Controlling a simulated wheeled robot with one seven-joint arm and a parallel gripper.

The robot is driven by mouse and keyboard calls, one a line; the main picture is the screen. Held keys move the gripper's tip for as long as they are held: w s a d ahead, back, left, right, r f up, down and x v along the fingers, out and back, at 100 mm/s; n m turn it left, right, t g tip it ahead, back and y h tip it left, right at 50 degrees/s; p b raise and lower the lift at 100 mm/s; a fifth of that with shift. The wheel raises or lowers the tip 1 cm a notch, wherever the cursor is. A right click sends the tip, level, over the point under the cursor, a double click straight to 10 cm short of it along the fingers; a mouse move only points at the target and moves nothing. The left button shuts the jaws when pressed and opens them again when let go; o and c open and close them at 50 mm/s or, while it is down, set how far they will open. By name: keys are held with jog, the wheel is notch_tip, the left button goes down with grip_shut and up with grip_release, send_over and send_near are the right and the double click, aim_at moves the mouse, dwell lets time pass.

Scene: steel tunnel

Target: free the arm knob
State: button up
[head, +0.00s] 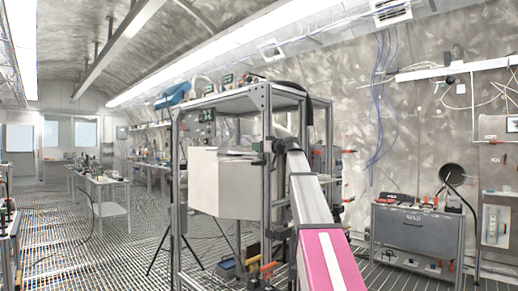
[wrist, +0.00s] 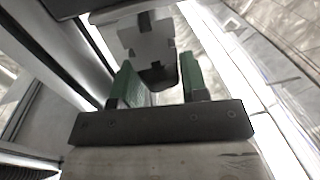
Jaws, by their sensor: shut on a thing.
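In the wrist view my gripper (wrist: 157,70) has two green-padded fingers, shut on a dark piece, which I take to be the arm knob (wrist: 160,77). The knob sits under a light grey stepped bracket (wrist: 147,38) at the top of the picture. Its lower part is shaded and partly hidden between the fingers. In the head view the spot is too small to make out the knob or my fingers clearly. A dark joint (head: 285,146) shows there at the metal frame.
The metal frame (head: 267,150) stands close in front, with a large white drum-like box (head: 224,184) inside it. A grey cabinet (head: 413,233) stands at the right wall. White tables (head: 103,190) stand at the left. Open grated floor (head: 120,255) lies at the left front.

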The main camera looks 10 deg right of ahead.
jog(key=o, duration=0.6)
jog(key=shift+o, duration=0.2)
jog(key=shift+h, duration=0.3)
